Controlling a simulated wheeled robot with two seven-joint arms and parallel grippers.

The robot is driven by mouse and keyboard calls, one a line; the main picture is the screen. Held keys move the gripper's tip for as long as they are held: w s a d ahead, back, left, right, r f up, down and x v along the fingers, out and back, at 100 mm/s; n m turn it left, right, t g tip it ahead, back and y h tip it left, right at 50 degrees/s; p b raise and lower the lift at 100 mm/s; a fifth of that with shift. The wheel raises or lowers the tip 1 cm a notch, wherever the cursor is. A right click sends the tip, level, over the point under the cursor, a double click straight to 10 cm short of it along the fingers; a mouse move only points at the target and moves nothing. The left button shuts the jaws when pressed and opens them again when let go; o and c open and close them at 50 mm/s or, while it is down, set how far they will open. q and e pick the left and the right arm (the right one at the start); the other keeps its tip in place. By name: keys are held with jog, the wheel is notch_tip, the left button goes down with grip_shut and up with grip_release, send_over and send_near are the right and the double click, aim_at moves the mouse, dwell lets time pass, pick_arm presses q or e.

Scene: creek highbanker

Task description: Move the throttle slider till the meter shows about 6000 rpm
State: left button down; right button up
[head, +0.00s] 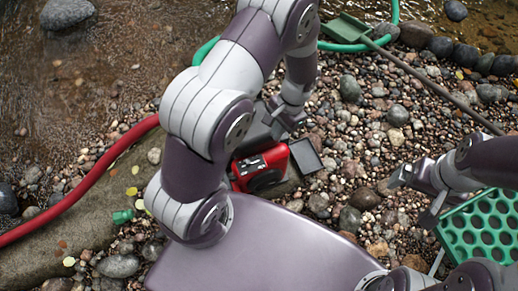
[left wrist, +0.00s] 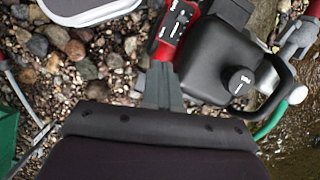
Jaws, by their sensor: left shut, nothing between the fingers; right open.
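A red and black engine unit (head: 262,172) sits on the stones, partly hidden by my left arm. Its red panel (left wrist: 172,34) carries a dark face with white markings, too small to read. I cannot pick out the throttle slider or a meter reading. A black housing (left wrist: 212,68) with a round knob (left wrist: 239,80) stands beside the panel. My left gripper (left wrist: 163,75) is shut and empty, its tips close to the panel's near end; contact is unclear. In the head view it (head: 277,122) is over the unit's far side. My right gripper (head: 412,194) is open and empty.
A green perforated sieve (head: 485,228) lies near my right gripper. A red hose (head: 92,183) runs along the left over a flat rock. A green hose (head: 394,14) and a long-handled green scoop (head: 345,27) lie at the back. Pebbles surround the unit; water is beyond.

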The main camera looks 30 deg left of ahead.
aim_at(248, 163)
pick_arm(q)
jog(key=a+f+m, duration=0.1)
jog(key=f, duration=0.4)
jog(key=a+f+m+y+b, duration=0.1)
jog(key=f, duration=0.4)
jog(key=a+f+m, duration=0.1)
jog(key=f, duration=0.4)
jog(key=shift+g, duration=0.4)
jog(key=shift+s+a+r, duration=0.15)
jog(key=shift+s+a, duration=0.65)
jog(key=shift+s, duration=0.2)
jog(key=shift+s+a, duration=0.4)
jog(key=shift+s, duration=0.1)
